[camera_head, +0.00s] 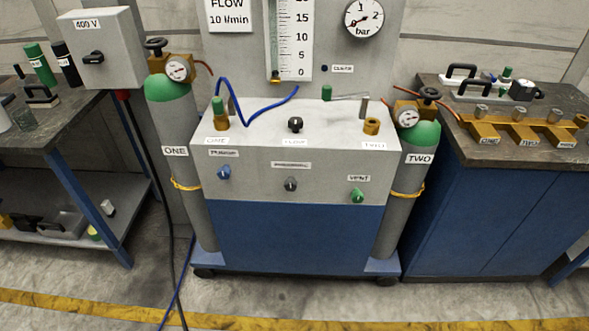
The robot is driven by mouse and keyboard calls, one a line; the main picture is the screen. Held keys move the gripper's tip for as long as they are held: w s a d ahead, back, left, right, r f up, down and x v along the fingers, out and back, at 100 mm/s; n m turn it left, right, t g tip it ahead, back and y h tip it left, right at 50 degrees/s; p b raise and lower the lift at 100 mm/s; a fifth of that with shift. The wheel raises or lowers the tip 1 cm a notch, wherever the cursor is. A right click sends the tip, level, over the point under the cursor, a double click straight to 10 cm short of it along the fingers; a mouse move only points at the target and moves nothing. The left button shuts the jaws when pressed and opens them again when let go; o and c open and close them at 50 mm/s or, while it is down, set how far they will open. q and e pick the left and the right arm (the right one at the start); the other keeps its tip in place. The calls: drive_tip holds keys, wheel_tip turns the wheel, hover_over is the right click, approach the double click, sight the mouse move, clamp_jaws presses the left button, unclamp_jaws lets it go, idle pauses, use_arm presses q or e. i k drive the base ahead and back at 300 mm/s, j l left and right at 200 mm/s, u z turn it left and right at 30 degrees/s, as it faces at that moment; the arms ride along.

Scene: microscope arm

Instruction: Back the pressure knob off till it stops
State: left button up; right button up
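A grey-and-blue cabinet (262,186) stands in the middle. A black knob (295,124) stands on the cabinet top. How far any knob is turned cannot be told. Neither gripper is in view.
Gas cylinders ONE (172,125) and TWO (417,157) with gauges flank the cabinet. A blue hose (231,92) lies over its top. A round bar gauge (363,18) is above. Benches stand left and right. The floor in front (310,293) is clear.

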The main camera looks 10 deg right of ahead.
sight(290, 185)
drive_tip(key=i+l+u, duration=0.1)
drive_tip(key=l, duration=0.55)
drive_tip(key=i+l, duration=0.1)
drive_tip(key=l, duration=0.55)
drive_tip(key=i+l+u, duration=0.15)
drive_tip(key=l, duration=0.5)
